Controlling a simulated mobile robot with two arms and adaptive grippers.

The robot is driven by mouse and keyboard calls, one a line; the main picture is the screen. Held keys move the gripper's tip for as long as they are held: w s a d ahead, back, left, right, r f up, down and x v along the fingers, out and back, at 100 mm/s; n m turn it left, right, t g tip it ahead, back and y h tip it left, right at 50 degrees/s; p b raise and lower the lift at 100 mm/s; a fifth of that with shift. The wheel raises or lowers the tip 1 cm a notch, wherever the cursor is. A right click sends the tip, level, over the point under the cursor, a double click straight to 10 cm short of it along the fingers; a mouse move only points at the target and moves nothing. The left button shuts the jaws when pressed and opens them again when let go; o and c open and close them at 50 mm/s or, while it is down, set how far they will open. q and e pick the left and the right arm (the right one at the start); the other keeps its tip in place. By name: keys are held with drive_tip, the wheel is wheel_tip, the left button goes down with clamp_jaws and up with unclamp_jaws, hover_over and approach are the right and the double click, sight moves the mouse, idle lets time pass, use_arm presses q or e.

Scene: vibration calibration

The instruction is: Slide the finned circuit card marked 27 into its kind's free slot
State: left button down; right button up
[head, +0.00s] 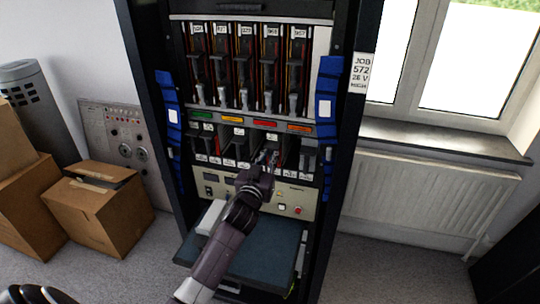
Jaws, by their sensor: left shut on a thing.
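A dark rack (345,130) stands in the middle of the head view. Its upper row holds several upright cards with white number labels (246,30). Its lower row has several slots with small white labels (201,157). My left gripper (267,158) is at the lower row, right of centre, and is shut on a circuit card (278,151). The card stands upright with a reddish edge, and the gripper hides much of it. I cannot read the number 27 or tell how deep the card sits.
Green (201,115), yellow, red and orange strips run between the rows. A control panel (291,207) lies below the slots, with a dark shelf (270,250) jutting out beneath. Cardboard boxes (100,208) stand left. A radiator (425,200) is right, with clear floor before it.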

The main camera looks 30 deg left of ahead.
use_arm(q)
drive_tip(key=shift+w+a+r, duration=0.1)
drive_tip(key=shift+w+r, duration=0.1)
drive_tip(key=shift+w, duration=0.05)
idle(0.4)
drive_tip(key=c, duration=1.9)
unclamp_jaws()
drive_tip(key=shift+w, duration=0.1)
drive_tip(key=shift+f, duration=0.1)
drive_tip(key=shift+f+b, duration=0.5)
drive_tip(key=shift+f, duration=0.15)
drive_tip(key=shift+p+v, duration=0.95)
drive_tip(key=shift+v, duration=1.6)
drive_tip(key=shift+p+v, duration=0.95)
drive_tip(key=shift+v, duration=2.1)
